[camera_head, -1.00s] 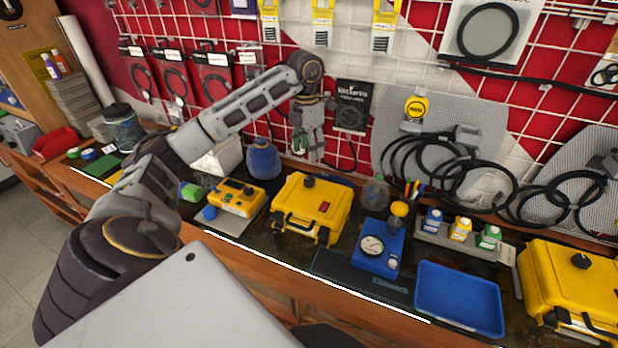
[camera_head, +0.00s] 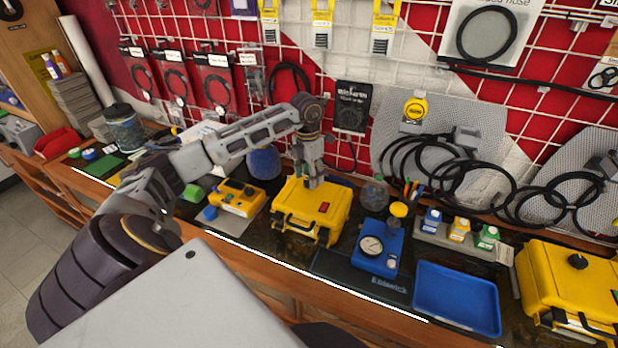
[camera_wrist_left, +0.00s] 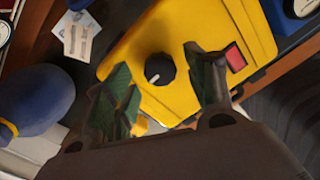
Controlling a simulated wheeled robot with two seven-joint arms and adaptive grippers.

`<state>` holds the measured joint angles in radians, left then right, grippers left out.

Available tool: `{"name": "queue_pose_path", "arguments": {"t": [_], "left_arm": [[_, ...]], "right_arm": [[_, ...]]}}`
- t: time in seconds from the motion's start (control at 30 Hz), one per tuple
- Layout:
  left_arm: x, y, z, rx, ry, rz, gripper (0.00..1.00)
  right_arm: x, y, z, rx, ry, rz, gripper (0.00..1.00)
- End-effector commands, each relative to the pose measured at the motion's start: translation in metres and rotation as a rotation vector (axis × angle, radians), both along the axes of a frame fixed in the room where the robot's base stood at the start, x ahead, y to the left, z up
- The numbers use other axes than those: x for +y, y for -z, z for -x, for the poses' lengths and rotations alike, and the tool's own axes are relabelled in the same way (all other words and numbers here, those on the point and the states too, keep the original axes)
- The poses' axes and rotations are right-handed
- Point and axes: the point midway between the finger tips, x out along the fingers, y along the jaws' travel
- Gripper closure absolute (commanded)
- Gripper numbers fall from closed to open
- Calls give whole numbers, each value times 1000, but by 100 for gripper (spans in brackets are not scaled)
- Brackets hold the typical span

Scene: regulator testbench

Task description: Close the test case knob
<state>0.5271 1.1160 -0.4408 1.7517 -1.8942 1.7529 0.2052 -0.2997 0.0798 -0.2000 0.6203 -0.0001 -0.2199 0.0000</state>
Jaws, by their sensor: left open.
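The yellow test case (camera_head: 297,225) stands closed on the bench in the head view, with a red switch on its lid. My left gripper (camera_head: 314,183) hangs over the case lid, pointing down, and hides the knob there. In the left wrist view, the black round knob (camera_wrist_left: 157,72) with a pale mark sits on the yellow case lid (camera_wrist_left: 215,35). The open fingers of my left gripper (camera_wrist_left: 158,63) appear on either side of the knob. I cannot tell whether they touch it. My right gripper is not in view.
A yellow meter (camera_head: 236,198) stands left of the case and a blue gauge unit (camera_head: 376,247) stands right of it. A blue tray (camera_head: 457,300) and a second yellow case (camera_head: 570,285) lie further right. Hoses hang on the wall grid behind.

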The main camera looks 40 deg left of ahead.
Motion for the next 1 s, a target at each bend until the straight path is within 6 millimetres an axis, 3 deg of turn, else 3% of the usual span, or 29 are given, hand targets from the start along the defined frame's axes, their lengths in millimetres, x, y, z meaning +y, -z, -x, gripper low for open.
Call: {"name": "queue_pose_path", "arguments": {"t": [0.2, 0.57, 0.9, 1.0], "left_arm": [[0, 12, 0, 0, -1, -1, 45], [0, 15, 0, 0, -1, -1, 46], [0, 14, 0, 0, -1, -1, 90], [0, 14, 0, 0, 0, -1, 92]], "right_arm": [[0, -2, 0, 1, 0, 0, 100], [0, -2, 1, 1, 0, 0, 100], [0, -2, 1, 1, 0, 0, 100], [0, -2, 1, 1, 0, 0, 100]]}}
